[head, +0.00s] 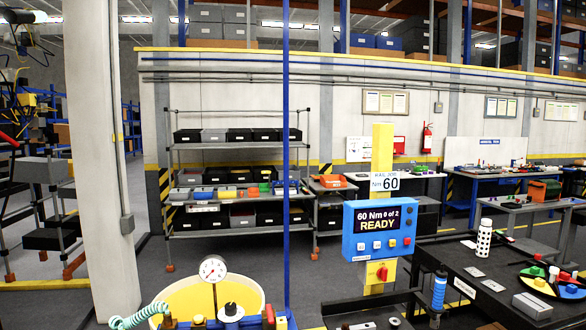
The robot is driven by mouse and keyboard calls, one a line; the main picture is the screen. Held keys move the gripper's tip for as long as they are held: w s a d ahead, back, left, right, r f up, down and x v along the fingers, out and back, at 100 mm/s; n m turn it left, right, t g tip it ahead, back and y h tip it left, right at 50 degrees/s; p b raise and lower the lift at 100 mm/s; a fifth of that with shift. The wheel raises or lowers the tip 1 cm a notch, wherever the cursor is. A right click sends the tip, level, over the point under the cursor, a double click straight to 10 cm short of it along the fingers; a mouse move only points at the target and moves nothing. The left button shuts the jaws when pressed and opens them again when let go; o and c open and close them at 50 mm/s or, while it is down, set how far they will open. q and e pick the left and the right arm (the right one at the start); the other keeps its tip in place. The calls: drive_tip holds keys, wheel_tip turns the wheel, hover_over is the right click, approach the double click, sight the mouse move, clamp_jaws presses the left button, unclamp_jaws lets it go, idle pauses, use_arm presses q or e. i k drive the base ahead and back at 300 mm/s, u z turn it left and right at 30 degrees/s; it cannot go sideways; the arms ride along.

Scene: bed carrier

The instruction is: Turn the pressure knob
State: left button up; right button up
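A round white pressure gauge (213,268) with a dial stands on a thin stem at the bottom, left of centre. Just below and right of it is a black knob (231,310) on a pale round base, in front of a yellow rounded body (185,297). I cannot tell from labels which knob is the pressure knob. Neither of my grippers shows in the head view.
A coiled teal hose (139,316) lies at the lower left. A thin blue post (286,150) rises right of the gauge. A blue-handled tool (438,291) stands beside a dark worktable (455,257) with a white bottle (484,238). Shelving with bins (238,170) stands behind, across open floor.

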sight(230, 308)
drive_tip(key=z, duration=0.8)
drive_tip(key=i, duration=0.6)
drive_tip(key=u, duration=1.05)
